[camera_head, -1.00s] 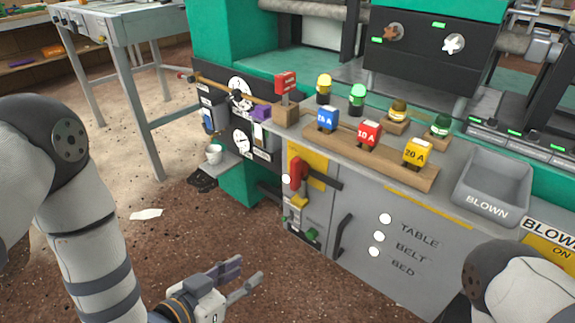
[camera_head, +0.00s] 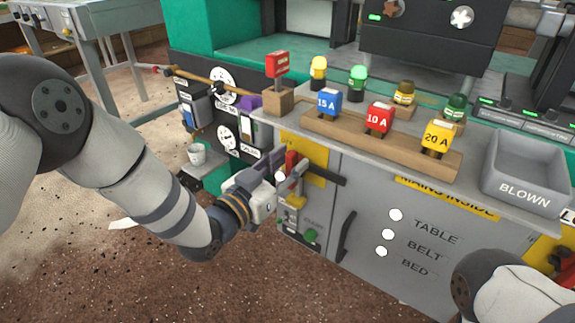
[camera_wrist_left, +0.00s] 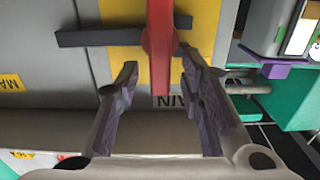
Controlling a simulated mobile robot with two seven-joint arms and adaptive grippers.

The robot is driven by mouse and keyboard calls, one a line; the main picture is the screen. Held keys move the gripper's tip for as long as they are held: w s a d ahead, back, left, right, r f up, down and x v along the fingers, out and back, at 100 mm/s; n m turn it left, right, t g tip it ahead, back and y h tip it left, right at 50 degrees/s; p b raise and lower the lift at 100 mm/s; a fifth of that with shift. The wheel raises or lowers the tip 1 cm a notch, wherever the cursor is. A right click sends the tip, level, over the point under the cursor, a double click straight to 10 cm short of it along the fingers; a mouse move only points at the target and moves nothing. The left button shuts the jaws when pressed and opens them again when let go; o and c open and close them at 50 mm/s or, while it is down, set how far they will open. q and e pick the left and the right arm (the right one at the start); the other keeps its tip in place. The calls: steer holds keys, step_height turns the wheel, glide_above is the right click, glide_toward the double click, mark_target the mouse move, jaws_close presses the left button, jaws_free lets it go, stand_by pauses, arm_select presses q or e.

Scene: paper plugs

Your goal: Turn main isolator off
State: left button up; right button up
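The red main isolator handle (camera_head: 291,160) is on the front of the grey cabinet, over a yellow plate (camera_head: 312,170). In the left wrist view the red handle (camera_wrist_left: 160,60) reaches between the two fingers, with a gap on both sides. My left gripper (camera_head: 290,182) is open at the handle and partly covers it in the head view; its fingers also show in the wrist view (camera_wrist_left: 159,78). I cannot tell whether any finger touches the handle. My right gripper is out of view; only part of my right arm shows at lower right.
Black bars (camera_head: 326,175) stick out beside the handle, and a black door handle (camera_head: 346,236) is to the right. A green button (camera_head: 310,235) sits below. Coloured fuses, such as the red 10 A one (camera_head: 378,119), stand on the worktop in a wooden rack (camera_head: 340,130).

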arm_select(q)
jaws_close()
steer(key=shift+n, duration=0.3)
steer(key=shift+w+a+f+n+b, duration=0.25)
steer(key=shift+a+f+n+b, duration=0.25)
steer(key=shift+n, duration=2.35)
steer(key=shift+w+a+f+n+b, duration=0.15)
steer(key=shift+w+f+n+b, duration=0.35)
steer(key=shift+n, duration=2.4)
steer(key=shift+w+a+f+n+b, duration=0.1)
steer(key=shift+a+f+n+b, duration=0.45)
steer(key=shift+n, duration=2.3)
steer(key=shift+d+r, duration=0.2)
steer(key=shift+r, duration=0.15)
steer(key=shift+c, duration=0.2)
jaws_free()
steer(key=shift+o, duration=0.2)
